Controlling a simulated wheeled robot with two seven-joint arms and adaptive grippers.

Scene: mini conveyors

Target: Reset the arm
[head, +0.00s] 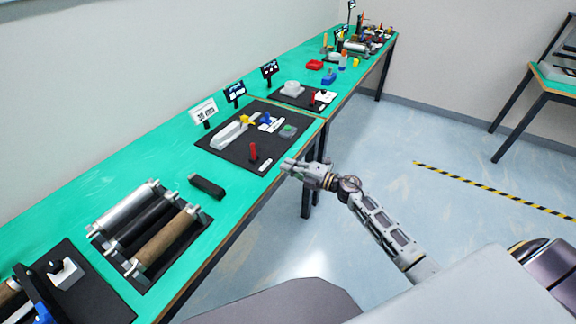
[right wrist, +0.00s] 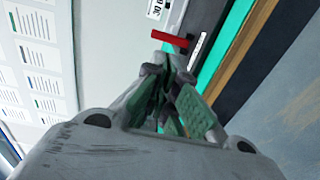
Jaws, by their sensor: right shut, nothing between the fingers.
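My right arm reaches in from the lower right of the head view. Its gripper (head: 289,168) is at the front edge of the green table, close to a black board with a red upright peg (head: 253,151). In the right wrist view the gripper (right wrist: 168,62) has its fingers together with nothing between them. The red peg (right wrist: 170,41) shows just beyond the fingertips, apart from them. My left gripper does not show in either view.
The long green table (head: 85,187) runs along the wall. It bears a roller conveyor (head: 150,230), a black block (head: 207,187), a black board (head: 222,152) with parts, and small signs.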

